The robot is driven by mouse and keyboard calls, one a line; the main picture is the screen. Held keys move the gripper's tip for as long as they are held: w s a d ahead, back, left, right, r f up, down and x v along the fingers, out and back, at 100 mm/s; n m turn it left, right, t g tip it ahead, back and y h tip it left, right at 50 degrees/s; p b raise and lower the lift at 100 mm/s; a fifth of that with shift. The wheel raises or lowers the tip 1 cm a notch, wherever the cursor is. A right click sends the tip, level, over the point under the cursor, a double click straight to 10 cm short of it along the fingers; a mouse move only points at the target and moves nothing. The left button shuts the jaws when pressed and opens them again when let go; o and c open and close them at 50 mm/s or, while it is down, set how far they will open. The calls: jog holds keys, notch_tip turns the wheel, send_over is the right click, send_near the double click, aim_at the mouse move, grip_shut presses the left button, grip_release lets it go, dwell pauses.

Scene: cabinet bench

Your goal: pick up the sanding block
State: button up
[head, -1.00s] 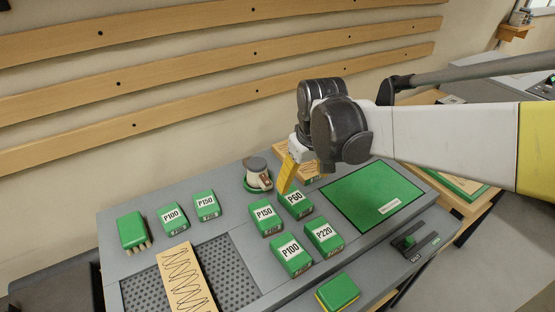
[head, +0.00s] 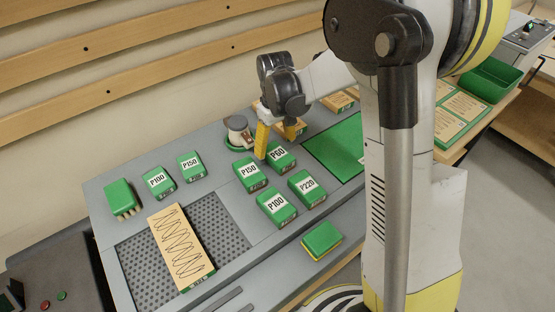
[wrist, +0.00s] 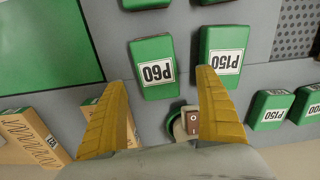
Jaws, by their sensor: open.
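Several green blocks with white grit labels sit on the grey bench; which one the task means, I cannot tell. The P60 block (head: 281,163) is nearest my gripper (head: 262,152), with the P150 block (head: 249,183) beside it. P100 (head: 276,212) and P220 (head: 306,192) blocks sit nearer the front. A plain green block with a yellow lower layer (head: 322,238) lies at the front edge. In the wrist view my open, empty gripper (wrist: 160,80) has its yellow fingers over the P60 block (wrist: 153,58) and the P150 block (wrist: 225,48).
Another P100 (head: 158,182) and P150 block (head: 190,167) sit back left by a green brush (head: 121,197). A scribbled wooden board (head: 180,245) lies on the perforated panel (head: 143,282). A cup-like tool (head: 238,130) stands behind the blocks; a green mat (head: 328,150) lies right.

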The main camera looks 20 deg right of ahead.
aim_at(278, 153)
jog(key=f, duration=0.1)
jog(key=f+b, duration=0.1)
jog(key=f, duration=0.1)
jog(key=f+b, duration=0.1)
jog(key=shift+s+d+f, duration=0.15)
jog(key=shift+d+f, duration=0.15)
jog(key=shift+r, duration=0.1)
jog(key=c, duration=1.4)
jog(key=shift+r+p, duration=0.45)
jog(key=shift+r, duration=0.2)
jog(key=r, duration=0.1)
jog(key=r+p, duration=0.1)
jog(key=d+r+p, duration=0.1)
jog(key=r, duration=0.1)
jog(key=shift+s, duration=0.3)
jog(key=s+d+r+p, duration=0.3)
jog(key=s+d+r, duration=0.1)
jog(key=d, duration=0.5)
jog(key=shift+s+d+r, duration=0.25)
jog(key=shift+r, duration=0.6)
